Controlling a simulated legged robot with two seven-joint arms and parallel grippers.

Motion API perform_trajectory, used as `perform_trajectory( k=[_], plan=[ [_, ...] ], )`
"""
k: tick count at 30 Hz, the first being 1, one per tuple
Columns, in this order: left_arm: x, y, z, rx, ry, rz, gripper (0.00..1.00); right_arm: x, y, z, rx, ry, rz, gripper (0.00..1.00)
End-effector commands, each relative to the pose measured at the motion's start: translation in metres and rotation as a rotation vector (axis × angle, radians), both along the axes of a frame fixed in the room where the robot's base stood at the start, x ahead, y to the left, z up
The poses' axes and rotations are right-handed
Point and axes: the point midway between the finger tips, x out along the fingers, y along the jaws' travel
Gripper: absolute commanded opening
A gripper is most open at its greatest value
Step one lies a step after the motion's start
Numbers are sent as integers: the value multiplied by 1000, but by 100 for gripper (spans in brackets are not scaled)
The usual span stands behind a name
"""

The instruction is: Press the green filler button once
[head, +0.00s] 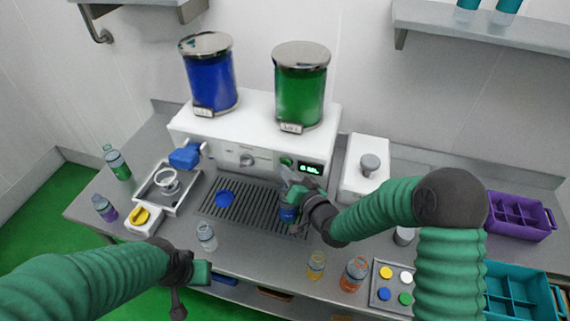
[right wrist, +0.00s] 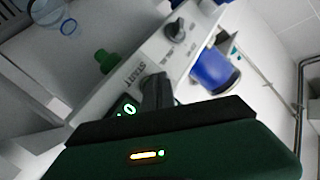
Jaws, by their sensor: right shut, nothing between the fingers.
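The white filler machine (head: 225,150) stands at the back of the counter. Its green button (head: 286,160) is on the front panel, left of the lit display (head: 311,168). My right gripper (head: 287,174) is shut and empty, just below and in front of the button.
A blue tank (head: 210,80) and a green tank (head: 300,90) stand on the machine. A bottle with blue (head: 288,213) is on the drip grate (head: 245,208), below my right gripper. A clear bottle (head: 207,237) stands in front. A purple crate (head: 518,222) is at right.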

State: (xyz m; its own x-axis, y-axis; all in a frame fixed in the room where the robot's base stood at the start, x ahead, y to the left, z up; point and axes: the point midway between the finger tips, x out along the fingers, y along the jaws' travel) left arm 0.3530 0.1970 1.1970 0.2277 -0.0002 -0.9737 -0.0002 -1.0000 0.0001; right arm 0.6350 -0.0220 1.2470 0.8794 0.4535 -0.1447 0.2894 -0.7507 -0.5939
Motion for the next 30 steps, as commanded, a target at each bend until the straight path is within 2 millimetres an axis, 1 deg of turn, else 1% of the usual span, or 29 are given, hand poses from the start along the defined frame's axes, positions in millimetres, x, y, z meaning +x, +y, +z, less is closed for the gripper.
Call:
perform_trajectory(
  k=[11,20,30],
  plan=[
    [0,0,-2,0,0,0,34,5,-2,0,0,0,-1,0],
    [0,0,-2,0,0,0,34,4,-2,0,0,-1,-1,0],
    [0,0,-4,0,0,0,34,-11,3,0,1,0,-1,0]
  ],
)
